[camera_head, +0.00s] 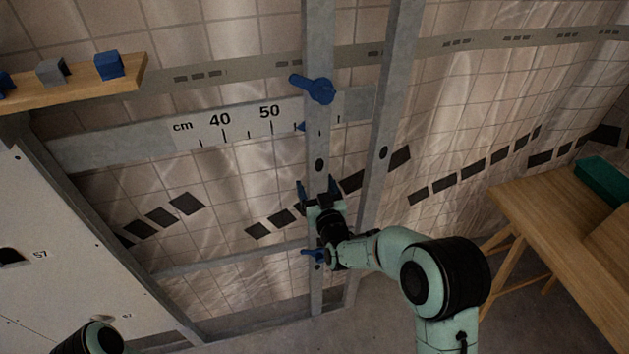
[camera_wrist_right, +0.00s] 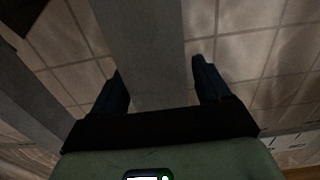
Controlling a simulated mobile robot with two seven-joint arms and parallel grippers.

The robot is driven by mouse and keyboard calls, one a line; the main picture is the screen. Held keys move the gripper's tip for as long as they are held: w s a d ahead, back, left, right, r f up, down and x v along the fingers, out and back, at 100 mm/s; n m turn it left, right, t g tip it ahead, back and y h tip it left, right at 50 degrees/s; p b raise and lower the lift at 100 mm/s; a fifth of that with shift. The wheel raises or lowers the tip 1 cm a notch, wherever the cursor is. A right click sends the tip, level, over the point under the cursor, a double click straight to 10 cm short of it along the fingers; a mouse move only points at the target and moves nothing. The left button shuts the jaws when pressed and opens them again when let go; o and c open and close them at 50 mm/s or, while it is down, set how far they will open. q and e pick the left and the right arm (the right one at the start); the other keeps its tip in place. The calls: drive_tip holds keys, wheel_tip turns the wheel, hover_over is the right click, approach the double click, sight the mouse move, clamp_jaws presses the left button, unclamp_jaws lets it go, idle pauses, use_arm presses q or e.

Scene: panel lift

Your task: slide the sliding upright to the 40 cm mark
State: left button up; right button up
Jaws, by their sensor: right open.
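The sliding upright (camera_head: 318,140) is a grey metal post with a blue clamp lever (camera_head: 318,90) near its top and another blue lever (camera_head: 313,256) lower down. A small blue pointer (camera_head: 300,127) at its left edge sits on the cm scale (camera_head: 245,122), to the right of the 50 mark. The 40 mark (camera_head: 222,120) is further left. My right gripper (camera_head: 319,190) is open with its fingers on either side of the upright. In the right wrist view the upright (camera_wrist_right: 145,50) passes between the fingers, with a visible gap to the right finger.
A second grey upright (camera_head: 385,130) stands just right of the sliding one. A wooden shelf (camera_head: 125,76) with blocks is at upper left, above a pale panel (camera_head: 50,250). A wooden table (camera_head: 530,205) with a green box (camera_head: 602,180) is at right. The rail span left of the upright looks clear.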

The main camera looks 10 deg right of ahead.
drive_tip(key=shift+w, duration=0.9)
drive_tip(key=c, duration=1.4)
drive_tip(key=shift+s+a+b, duration=0.15)
drive_tip(key=shift+a+b, duration=0.55)
drive_tip(key=shift+a, duration=3.15)
drive_tip(key=shift+s+a+b, duration=0.15)
drive_tip(key=shift+a+b, duration=0.5)
drive_tip(key=shift+a, duration=3.15)
drive_tip(key=o, duration=1.4)
drive_tip(key=shift+d, duration=0.1)
